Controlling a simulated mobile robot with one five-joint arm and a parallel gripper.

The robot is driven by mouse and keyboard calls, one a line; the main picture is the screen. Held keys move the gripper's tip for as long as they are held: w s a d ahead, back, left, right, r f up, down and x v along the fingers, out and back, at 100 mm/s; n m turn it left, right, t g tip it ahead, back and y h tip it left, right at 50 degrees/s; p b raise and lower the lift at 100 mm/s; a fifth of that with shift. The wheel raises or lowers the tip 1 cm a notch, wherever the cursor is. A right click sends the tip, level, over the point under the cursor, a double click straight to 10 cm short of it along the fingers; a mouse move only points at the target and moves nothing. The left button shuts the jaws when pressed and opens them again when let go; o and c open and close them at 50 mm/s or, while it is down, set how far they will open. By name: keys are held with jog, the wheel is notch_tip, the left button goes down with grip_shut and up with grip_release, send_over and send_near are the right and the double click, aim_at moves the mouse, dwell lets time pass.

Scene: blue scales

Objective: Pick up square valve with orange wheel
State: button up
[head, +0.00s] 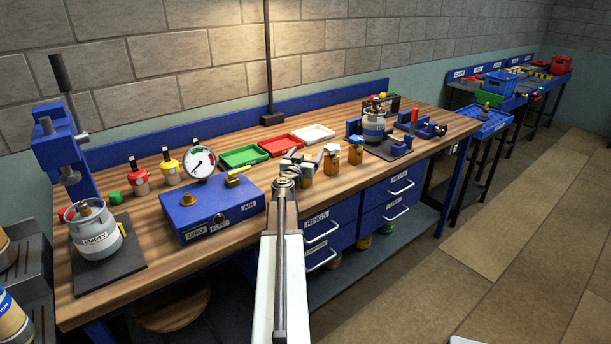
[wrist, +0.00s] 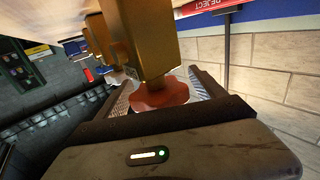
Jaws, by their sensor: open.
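In the wrist view, the square valve (wrist: 151,38) is a brass block with an orange-red wheel (wrist: 160,95) at its end. The wheel sits between the two fingers of my gripper (wrist: 162,92), which are open on either side of it. I cannot tell whether either finger touches it. In the head view, my gripper (head: 289,175) is over the front of the wooden bench, beside a row of small amber-brown pieces. The orange wheel cannot be made out there; my arm and gripper cover that spot.
Two amber pieces (head: 331,163) (head: 355,154) stand just right of my gripper on the bench (head: 150,235). A blue box (head: 211,208) with a gauge behind it is to the left. Green (head: 244,156), red (head: 281,144) and white (head: 313,133) trays lie behind.

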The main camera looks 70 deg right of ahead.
jog(key=shift+a, duration=0.1)
jog(key=shift+c, duration=0.6)
grip_shut()
jog(key=shift+r, duration=0.1)
